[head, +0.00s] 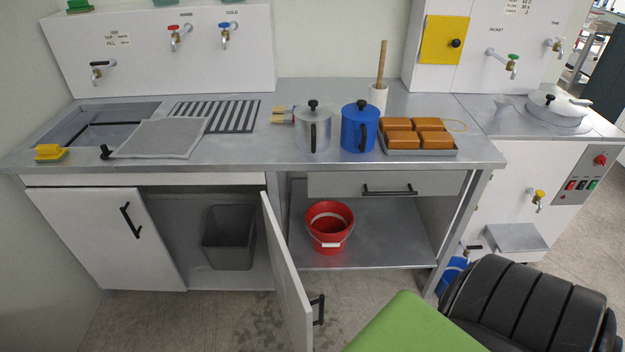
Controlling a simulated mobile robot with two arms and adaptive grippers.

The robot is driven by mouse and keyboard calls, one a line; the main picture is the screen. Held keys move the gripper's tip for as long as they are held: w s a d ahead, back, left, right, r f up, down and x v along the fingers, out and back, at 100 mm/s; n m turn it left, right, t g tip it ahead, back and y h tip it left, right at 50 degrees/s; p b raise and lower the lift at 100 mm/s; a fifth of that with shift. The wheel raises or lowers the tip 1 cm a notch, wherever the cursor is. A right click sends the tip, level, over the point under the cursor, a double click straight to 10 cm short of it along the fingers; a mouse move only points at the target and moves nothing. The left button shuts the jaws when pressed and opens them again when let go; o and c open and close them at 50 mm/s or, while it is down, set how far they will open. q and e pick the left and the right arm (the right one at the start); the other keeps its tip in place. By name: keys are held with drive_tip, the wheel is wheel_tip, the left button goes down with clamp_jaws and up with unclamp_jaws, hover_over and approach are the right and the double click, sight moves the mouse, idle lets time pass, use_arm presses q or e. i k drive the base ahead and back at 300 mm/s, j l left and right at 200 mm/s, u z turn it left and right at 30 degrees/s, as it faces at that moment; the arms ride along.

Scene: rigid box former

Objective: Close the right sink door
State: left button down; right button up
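The right sink door (287,268) is a white panel standing open under the sink counter. It is swung out towards me from its right edge, and I see it almost edge-on. Its black bar handle (318,309) is at the free end, low in the view. The open right half of the cupboard shows a grey bin (228,238) inside. Neither of my grippers is in view, and nothing visible touches the right door.
A red bucket (329,228) stands on the open shelf right of the door. Pots, bread loaves (414,131) and a sink (95,128) are on the counter above. A green flat shape and a black ribbed shape, unclear to me, fill the lower right. Floor shows left of the door.

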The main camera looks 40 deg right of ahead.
sight(295, 306)
drive_tip(key=l+u, duration=0.1)
drive_tip(key=l, duration=1.5)
